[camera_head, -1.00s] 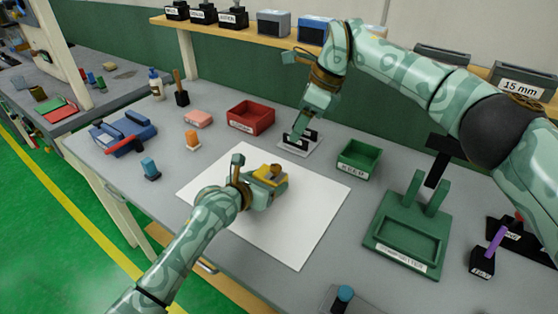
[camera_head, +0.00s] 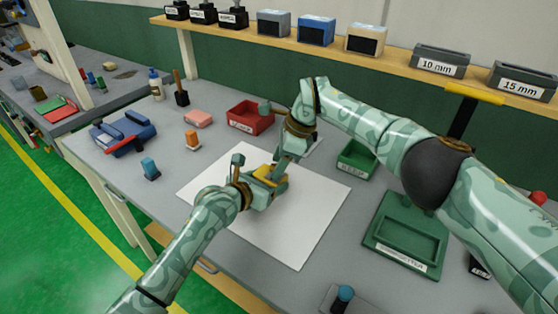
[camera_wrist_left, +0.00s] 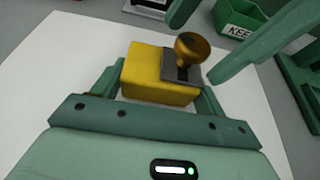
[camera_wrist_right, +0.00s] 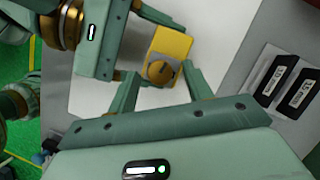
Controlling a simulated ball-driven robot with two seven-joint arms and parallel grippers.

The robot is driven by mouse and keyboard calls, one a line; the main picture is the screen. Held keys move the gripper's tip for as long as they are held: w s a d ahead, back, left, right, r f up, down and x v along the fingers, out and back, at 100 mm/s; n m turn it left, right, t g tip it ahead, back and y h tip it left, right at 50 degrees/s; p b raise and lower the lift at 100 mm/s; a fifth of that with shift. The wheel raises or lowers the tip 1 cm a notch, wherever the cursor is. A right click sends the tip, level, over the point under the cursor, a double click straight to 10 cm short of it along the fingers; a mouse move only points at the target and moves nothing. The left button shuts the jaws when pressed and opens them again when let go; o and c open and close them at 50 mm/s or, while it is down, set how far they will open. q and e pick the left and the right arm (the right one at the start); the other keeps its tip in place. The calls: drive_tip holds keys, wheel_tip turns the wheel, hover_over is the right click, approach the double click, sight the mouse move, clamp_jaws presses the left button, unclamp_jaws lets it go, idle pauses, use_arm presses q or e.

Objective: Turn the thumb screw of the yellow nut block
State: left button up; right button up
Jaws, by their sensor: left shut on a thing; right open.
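The yellow nut block (camera_wrist_left: 160,72) sits over the white sheet (camera_head: 300,235), with its brass thumb screw (camera_wrist_left: 192,48) standing on a grey plate. It also shows in the head view (camera_head: 268,176) and in the right wrist view (camera_wrist_right: 172,45). My left gripper (camera_wrist_left: 158,85) is shut on the block from its sides. My right gripper (camera_wrist_right: 160,82) is open. Its fingers point at the block and lie close to the brass thumb screw (camera_wrist_right: 159,72), one on either side of it in the right wrist view. I cannot tell whether they touch it.
A red bin (camera_head: 252,121) and a green bin (camera_head: 357,160) stand behind the sheet. A green fixture (camera_head: 408,235) is at right. A pad with dark labelled slots (camera_wrist_right: 285,82) lies beside the sheet. The sheet's front part is clear.

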drive_tip(key=c, duration=1)
use_arm(q)
drive_tip(key=shift+f, duration=0.1)
use_arm(e)
drive_tip(key=m+t, duration=0.1)
drive_tip(key=m, duration=0.2)
drive_tip(key=shift+m, duration=0.3)
drive_tip(key=m, duration=0.2)
drive_tip(key=m+t+h, duration=0.1)
drive_tip(key=shift+s+a+m+t, duration=0.2)
drive_tip(key=shift+m+t, duration=0.1)
drive_tip(key=shift+m, duration=0.1)
drive_tip(key=m+t+h, duration=0.1)
drive_tip(key=m, duration=0.3)
drive_tip(key=shift+a, duration=0.1)
drive_tip(key=shift+s+a+m+h, duration=0.1)
drive_tip(key=shift+m+h, duration=0.7)
drive_tip(key=shift+m, duration=1.3)
